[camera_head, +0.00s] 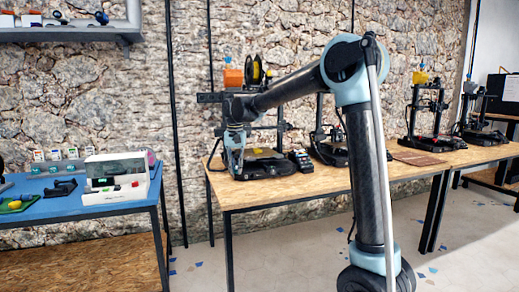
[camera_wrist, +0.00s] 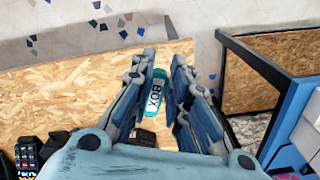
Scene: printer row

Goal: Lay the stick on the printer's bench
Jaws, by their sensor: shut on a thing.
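The stick (camera_wrist: 155,92) is small and teal with a pale lettered label. In the wrist view it sits between the blue-grey fingers of my gripper (camera_wrist: 163,60), which is shut on it. In the head view my gripper (camera_head: 235,163) points down at the left end of the printer's bench (camera_head: 290,187), in front of the nearest printer; the stick is not clear there. The bench's wood-chip top also lies under the stick in the wrist view (camera_wrist: 85,85). I cannot tell whether the stick touches it.
A black printer (camera_head: 262,165) with a yellow spool stands on the bench, with a keypad device (camera_head: 300,160) to its right. More printers stand farther right. A blue table (camera_head: 85,210) with a white box (camera_head: 115,180) is at left, across a gap. The bench's front strip looks clear.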

